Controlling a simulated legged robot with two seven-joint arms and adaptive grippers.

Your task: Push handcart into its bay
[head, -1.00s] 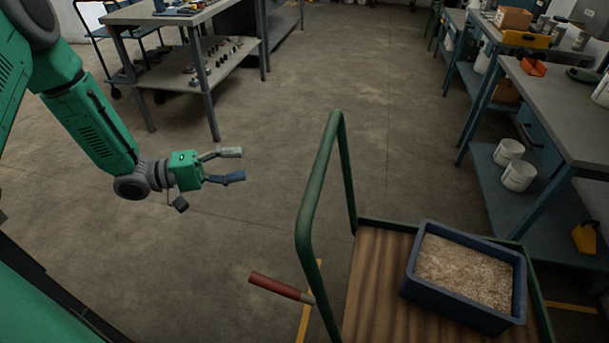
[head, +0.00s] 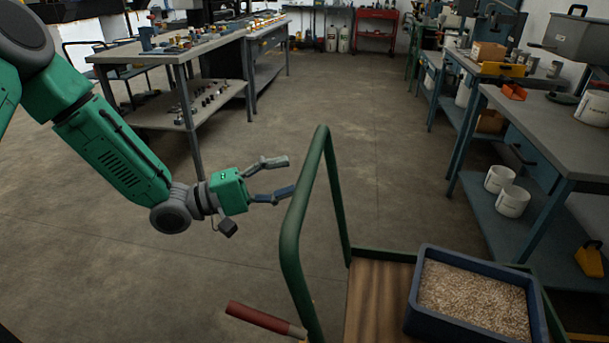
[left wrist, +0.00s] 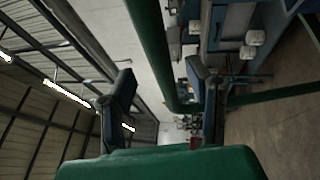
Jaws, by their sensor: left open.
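The handcart has a green tubular handle (head: 298,215) and a brown wooden deck (head: 374,305) in the head view. A blue bin (head: 475,295) of pale granular material stands on the deck. A red grip (head: 262,318) sticks out at the handle's lower left. My left gripper (head: 282,178) is open, with its fingers pointing at the handle's upper bend. In the left wrist view the green tube (left wrist: 152,50) passes between the open fingers (left wrist: 165,98) or just beyond them; I cannot tell whether they touch. My right gripper is not in view. No bay marking is clear now.
A workbench with parts (head: 190,48) stands at the far left. A blue bench (head: 550,125) with white buckets (head: 512,201) on its lower shelf runs along the right. The floor aisle (head: 370,110) between them is clear, with a red cart (head: 376,27) at the far end.

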